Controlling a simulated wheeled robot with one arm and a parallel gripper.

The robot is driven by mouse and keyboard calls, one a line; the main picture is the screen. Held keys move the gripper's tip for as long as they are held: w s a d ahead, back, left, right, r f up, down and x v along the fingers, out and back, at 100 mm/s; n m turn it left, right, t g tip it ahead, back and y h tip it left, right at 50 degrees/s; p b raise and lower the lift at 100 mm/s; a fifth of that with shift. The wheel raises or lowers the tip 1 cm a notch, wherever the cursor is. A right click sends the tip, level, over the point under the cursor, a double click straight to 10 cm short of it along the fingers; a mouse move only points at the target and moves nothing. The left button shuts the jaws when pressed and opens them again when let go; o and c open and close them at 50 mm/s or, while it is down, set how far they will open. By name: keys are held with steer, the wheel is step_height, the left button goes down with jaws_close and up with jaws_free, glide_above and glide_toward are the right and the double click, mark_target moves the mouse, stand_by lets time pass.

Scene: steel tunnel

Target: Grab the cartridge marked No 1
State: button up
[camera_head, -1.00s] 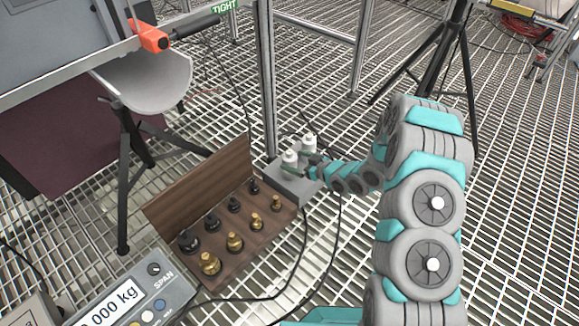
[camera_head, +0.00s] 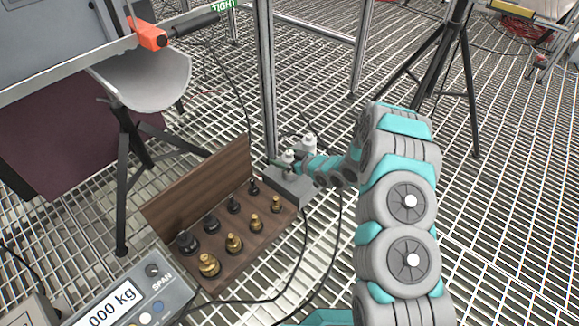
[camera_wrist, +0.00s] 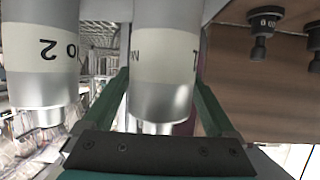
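The cartridge marked No 1 (camera_wrist: 163,60) is a white and silver cylinder in the middle of the wrist view. Its label is upside down and only partly readable, with an N at left and a 1 at right. My gripper (camera_wrist: 163,80) has one green finger on each side of it, close to its sides; contact is not clear. A second cartridge (camera_wrist: 42,55), marked No 2 upside down, stands to the left. In the head view, two white-topped cartridges (camera_head: 288,160) (camera_head: 309,144) stand at the grey block (camera_head: 288,187), where my gripper reaches them from the right.
A wooden rack (camera_head: 222,258) with several black and brass weights stands left of the block. A scale display (camera_head: 125,305) is at lower left. A metal post (camera_head: 265,80) rises behind the block. Black cables (camera_head: 304,245) lie on the grating.

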jaws_close()
stand_by(0.5)
